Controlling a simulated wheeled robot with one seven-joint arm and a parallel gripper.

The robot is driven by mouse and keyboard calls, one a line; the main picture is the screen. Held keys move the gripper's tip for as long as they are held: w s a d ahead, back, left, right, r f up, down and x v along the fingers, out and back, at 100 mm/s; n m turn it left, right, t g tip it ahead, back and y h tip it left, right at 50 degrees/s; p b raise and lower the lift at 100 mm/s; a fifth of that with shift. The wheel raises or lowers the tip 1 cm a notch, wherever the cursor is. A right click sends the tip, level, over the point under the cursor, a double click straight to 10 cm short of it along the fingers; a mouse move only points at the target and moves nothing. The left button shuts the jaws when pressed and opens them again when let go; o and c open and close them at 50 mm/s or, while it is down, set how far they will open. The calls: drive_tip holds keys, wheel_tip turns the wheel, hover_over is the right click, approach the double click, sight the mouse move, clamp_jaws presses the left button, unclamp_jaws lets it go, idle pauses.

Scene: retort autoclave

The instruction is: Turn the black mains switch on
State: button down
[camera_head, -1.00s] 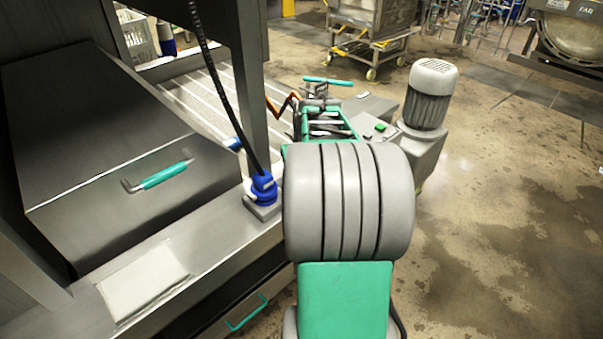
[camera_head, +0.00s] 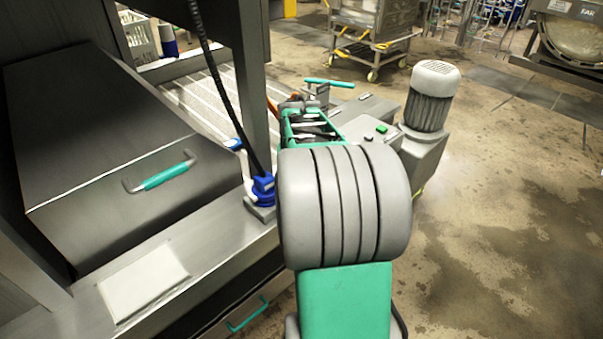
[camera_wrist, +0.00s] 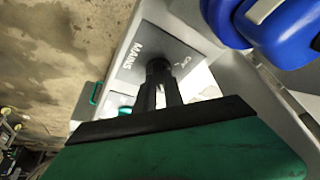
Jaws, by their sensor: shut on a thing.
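The black mains switch (camera_wrist: 158,66) shows in the wrist view as a dark knob on a grey plate (camera_wrist: 150,45) lettered "MAINS", with a smaller word to its right that is hard to read. My gripper (camera_wrist: 160,84) has its two dark fingers shut on this knob. The fingers hide much of the knob, so its turned position is hard to tell. In the head view my grey and green arm reaches forward, and I cannot make out the switch or the fingertips there.
Blue fittings (camera_wrist: 285,28) sit close by at the upper right of the wrist view. The head view shows a steel box with a green handle (camera_head: 165,176), a blue connector with a black cable (camera_head: 262,188), and a grey motor (camera_head: 428,100). Floor at right is clear.

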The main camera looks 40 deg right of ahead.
drive_tip(key=c, duration=1.4)
unclamp_jaws()
drive_tip(key=shift+c, duration=0.2)
drive_tip(key=shift+r, duration=0.15)
drive_tip(key=v, duration=0.7)
drive_tip(key=shift+a+r, duration=0.15)
drive_tip(key=shift+r, duration=0.1)
drive_tip(key=shift+s, duration=0.15)
